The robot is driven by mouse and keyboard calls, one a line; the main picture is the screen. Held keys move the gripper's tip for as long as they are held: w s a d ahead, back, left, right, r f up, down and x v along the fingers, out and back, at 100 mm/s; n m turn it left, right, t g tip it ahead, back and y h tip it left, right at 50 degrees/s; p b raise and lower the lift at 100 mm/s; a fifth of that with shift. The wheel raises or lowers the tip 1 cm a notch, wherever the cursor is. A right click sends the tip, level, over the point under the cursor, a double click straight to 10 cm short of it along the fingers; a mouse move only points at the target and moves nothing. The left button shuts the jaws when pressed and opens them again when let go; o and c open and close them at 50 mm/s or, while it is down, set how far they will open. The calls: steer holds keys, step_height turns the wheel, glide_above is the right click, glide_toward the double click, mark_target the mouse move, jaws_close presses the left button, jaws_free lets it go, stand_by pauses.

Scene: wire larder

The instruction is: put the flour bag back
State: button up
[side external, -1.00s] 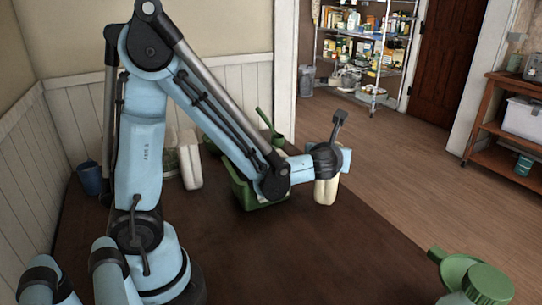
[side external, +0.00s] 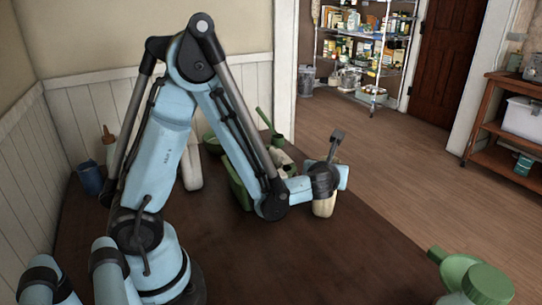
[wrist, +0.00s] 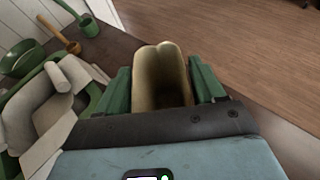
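The flour bag appears to be the cream, open-topped bag (wrist: 146,88) between my fingers in the wrist view. I look down into its dark, hollow mouth. My gripper (wrist: 162,90) has one green finger against each side of it and looks shut on it. In the side view, my gripper (side external: 327,190) covers the upper part of the bag, and only the cream lower part (side external: 324,208) shows. It stands about upright at the right of the green crate (side external: 238,183). I cannot tell whether its base touches the table.
The green crate, partly behind my arm, holds white items (wrist: 52,115). A blue cup (side external: 90,178) stands by the wall.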

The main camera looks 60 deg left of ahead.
steer(key=shift+o, duration=1.4)
steer(key=s+d+r+n+h, duration=0.1)
steer(key=s+d+n+h, duration=0.2)
steer(key=n, duration=0.6)
steer(key=s+d+r+n+g+h, duration=0.1)
steer(key=s+d+r+n+h, duration=0.1)
steer(key=s+n, duration=0.4)
steer(key=s+d+r+n+g+h, duration=0.1)
steer(key=s+d+n+h, duration=0.3)
steer(key=n, duration=0.8)
steer(key=shift+s+r+h, duration=0.3)
steer(key=shift+s, duration=0.4)
steer(key=shift+d, duration=0.1)
